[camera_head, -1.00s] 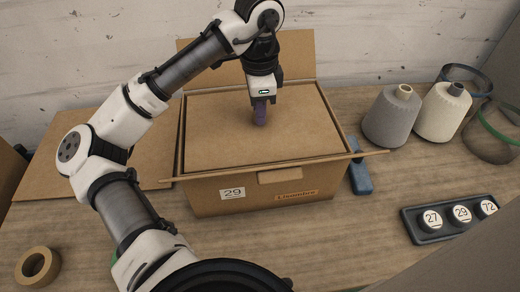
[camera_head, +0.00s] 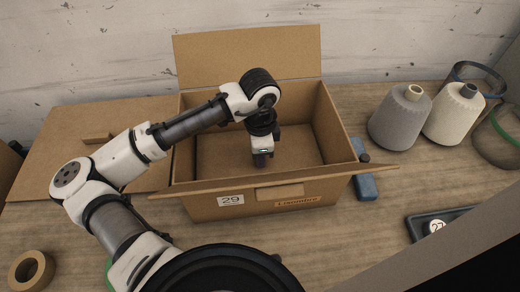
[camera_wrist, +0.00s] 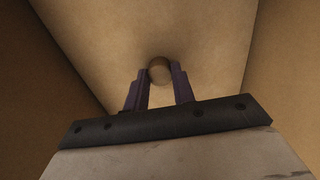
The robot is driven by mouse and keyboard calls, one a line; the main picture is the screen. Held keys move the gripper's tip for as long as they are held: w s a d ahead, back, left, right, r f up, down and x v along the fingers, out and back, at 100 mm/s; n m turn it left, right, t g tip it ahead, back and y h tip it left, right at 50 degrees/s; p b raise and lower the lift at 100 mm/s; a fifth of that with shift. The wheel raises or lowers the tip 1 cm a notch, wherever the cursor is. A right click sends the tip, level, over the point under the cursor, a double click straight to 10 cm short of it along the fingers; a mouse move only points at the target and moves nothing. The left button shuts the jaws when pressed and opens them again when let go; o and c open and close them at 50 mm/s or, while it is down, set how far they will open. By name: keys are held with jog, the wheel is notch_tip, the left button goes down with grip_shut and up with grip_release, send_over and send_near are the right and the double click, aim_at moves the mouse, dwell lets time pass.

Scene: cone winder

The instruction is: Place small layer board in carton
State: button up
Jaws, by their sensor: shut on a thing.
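The carton (camera_head: 262,209) stands on the table with its flaps open, marked 29 on its front. My gripper (camera_head: 261,164) reaches down inside it. The small layer board (camera_head: 300,150) is a flat brown sheet deep inside the carton walls. In the wrist view my gripper (camera_wrist: 159,73) is shut on the board's small round knob (camera_wrist: 159,70), with the board (camera_wrist: 200,30) spreading out behind it. The carton's walls rise on both sides. I cannot tell whether the board touches the bottom.
A flat cardboard sheet (camera_head: 60,160) with a raised tab lies left of the carton. A grey cone (camera_head: 400,118) and a cream cone (camera_head: 454,114) stand at the right. A blue block (camera_head: 364,186) lies close to the carton's right side. A tape roll (camera_head: 31,270) sits front left.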

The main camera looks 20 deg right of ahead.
jog(key=shift+s, duration=0.15)
jog(key=shift+f+b, duration=0.35)
jog(key=shift+f, duration=0.15)
jog(key=o, duration=1)
